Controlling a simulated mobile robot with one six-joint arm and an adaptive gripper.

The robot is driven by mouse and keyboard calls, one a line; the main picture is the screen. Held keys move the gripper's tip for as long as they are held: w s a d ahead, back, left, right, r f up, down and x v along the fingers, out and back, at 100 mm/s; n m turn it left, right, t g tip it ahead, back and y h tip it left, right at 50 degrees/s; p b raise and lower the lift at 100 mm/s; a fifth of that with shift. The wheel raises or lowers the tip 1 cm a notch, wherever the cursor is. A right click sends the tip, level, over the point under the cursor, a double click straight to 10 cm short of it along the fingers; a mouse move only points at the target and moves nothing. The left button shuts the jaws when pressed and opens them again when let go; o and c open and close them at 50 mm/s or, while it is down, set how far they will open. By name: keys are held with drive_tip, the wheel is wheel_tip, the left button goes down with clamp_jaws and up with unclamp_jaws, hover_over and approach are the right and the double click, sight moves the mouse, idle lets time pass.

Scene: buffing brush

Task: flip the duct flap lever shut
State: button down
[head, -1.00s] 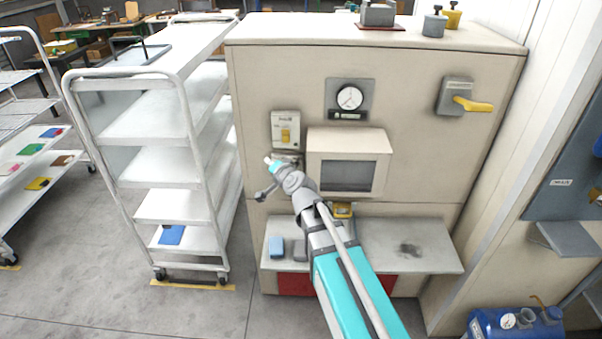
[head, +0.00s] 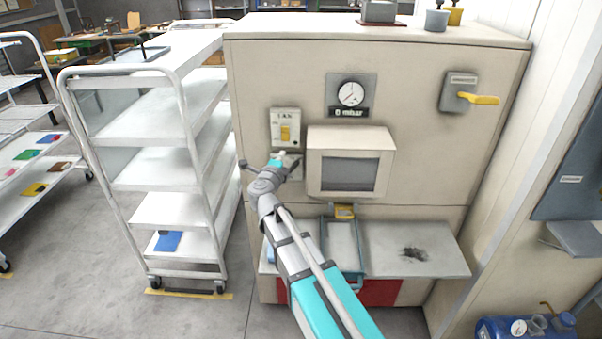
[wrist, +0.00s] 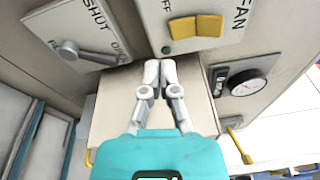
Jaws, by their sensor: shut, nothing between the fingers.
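The duct flap lever (wrist: 85,52) is a grey handle on a round pivot, on a light plate marked SHUT and OPEN in the wrist view. Its handle points toward the OPEN marking. My gripper (wrist: 160,66) is shut and empty, with its fingertips to the right of the lever's end and apart from it in the picture. In the head view my gripper (head: 281,155) is in front of the plate area under the fan switch, and my arm hides most of the lever there.
A fan switch (head: 286,129) with a yellow rocker is just above. A protruding windowed box (head: 350,165) stands close on the right. A gauge (head: 350,95) and a yellow-handled switch (head: 480,99) are farther right. A white shelf cart (head: 160,165) stands left.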

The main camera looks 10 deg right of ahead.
sight(292, 169)
wheel_tip(292, 169, down, 7)
drive_tip(key=s+m+g+h+b, duration=0.2)
drive_tip(key=m+g+h, duration=0.1)
drive_tip(key=m+g, duration=0.1)
drive_tip(key=shift+d+r+m+g+h, duration=0.2)
drive_tip(key=shift+d+m+g+h, duration=0.15)
drive_tip(key=shift+m, duration=0.55)
drive_tip(key=shift+d, duration=0.1)
drive_tip(key=b+x, duration=0.2)
drive_tip(key=x, duration=0.8)
drive_tip(key=shift+d, duration=0.15)
